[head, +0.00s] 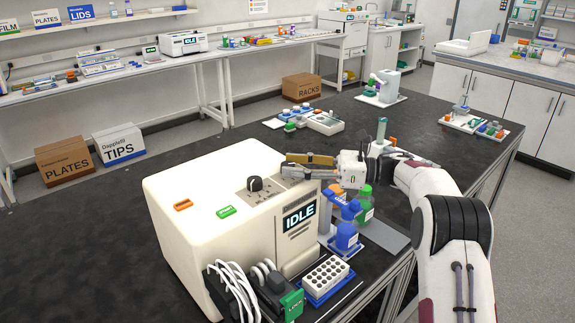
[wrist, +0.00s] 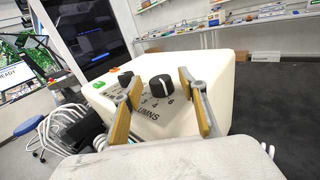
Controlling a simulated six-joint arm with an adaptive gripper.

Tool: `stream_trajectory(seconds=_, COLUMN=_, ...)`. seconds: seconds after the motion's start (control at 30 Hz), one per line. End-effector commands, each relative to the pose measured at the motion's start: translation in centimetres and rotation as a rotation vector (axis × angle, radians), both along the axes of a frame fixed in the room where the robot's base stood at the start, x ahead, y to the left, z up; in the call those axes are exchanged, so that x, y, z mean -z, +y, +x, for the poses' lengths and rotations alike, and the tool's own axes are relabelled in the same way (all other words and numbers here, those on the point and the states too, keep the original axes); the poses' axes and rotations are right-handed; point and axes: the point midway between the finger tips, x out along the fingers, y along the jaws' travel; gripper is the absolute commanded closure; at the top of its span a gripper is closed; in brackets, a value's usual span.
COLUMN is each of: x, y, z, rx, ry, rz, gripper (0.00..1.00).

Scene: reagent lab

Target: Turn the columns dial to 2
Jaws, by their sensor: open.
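The columns dial (wrist: 162,87) is a black round knob with a white pointer line, on the sloped panel of a cream machine (head: 190,185). In the wrist view, numbers including 3, 4 and 6 and the partial label "UMNS" show below it. The pointer is directed roughly upward, away from those numbers; its exact setting is unclear. My gripper (wrist: 160,84) is open, its yellow-padded fingers on either side of the dial with gaps visible. In the head view my gripper (head: 287,167) reaches over the panel from the right and may hide this dial.
A second black dial (wrist: 125,78) sits left of the columns dial. The machine's display (head: 299,218) reads IDLE. A white tube rack (head: 325,275) stands at the front.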

Motion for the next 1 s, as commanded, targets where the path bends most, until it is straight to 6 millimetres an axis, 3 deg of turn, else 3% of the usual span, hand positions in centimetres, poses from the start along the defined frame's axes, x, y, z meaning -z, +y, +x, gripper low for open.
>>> stream_trajectory(seconds=0.2, x=0.0, y=1.7, z=0.1, rx=0.000, ry=-0.001, rz=-0.001, gripper=0.58)
stream_trajectory(seconds=0.57, x=0.0, y=2.1, z=0.1, rx=0.001, ry=0.000, rz=-0.001, gripper=0.58)
stream_trajectory(seconds=0.6, x=0.0, y=2.1, z=0.1, rx=0.001, ry=0.000, rz=-0.001, gripper=0.61)
stream_trajectory(seconds=0.73, x=0.0, y=2.1, z=0.1, rx=0.001, ry=0.000, rz=-0.001, gripper=0.95)
stream_trajectory(seconds=1.0, x=0.0, y=2.1, z=0.1, rx=0.002, ry=0.000, rz=0.000, gripper=0.97)
